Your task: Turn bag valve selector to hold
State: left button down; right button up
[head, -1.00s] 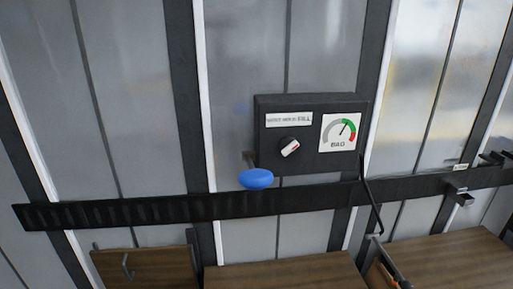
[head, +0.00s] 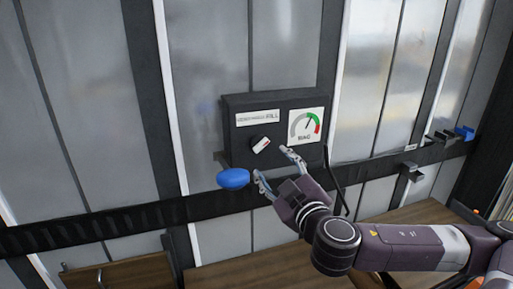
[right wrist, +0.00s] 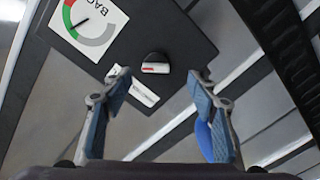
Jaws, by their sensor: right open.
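The valve selector knob (head: 261,144) is a black dial with a white pointer face and a red mark, on a black control box (head: 275,104). A label strip (head: 258,118) above it ends in what reads as FILL. My right gripper (head: 274,164) is open just below and in front of the knob, its fingers apart and empty. In the right wrist view the knob (right wrist: 155,63) lies ahead, between and beyond the two fingertips (right wrist: 157,82), with no contact visible. My left gripper is not in view.
A gauge (head: 306,126) marked BAG sits right of the knob, its needle near the green band. A blue knob (head: 233,179) sticks out at the box's lower left, close to my gripper's left finger. A black rail (head: 110,225) runs along the wall below.

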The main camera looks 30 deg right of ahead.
aim_at(262, 147)
jog(key=w+b, duration=0.1)
jog(key=b, duration=0.2)
jog(key=w+b, duration=0.1)
jog(key=b, duration=0.1)
jog(key=shift+w+d+r, duration=0.3)
jog(key=shift+r, duration=0.05)
jog(key=p+x, duration=0.1)
jog(key=x, duration=0.1)
jog(key=p+x, duration=0.1)
jog(key=shift+w+d+r+p, duration=0.15)
jog(key=shift+w+r+p, duration=0.2)
jog(key=shift+w, duration=0.05)
jog(key=shift+w+d+f, duration=0.1)
jog(key=shift+w+f, duration=0.05)
jog(key=shift+w, duration=0.45)
jog(key=shift+c, duration=0.5)
jog(key=c, duration=1.1)
jog(key=shift+o, duration=0.2)
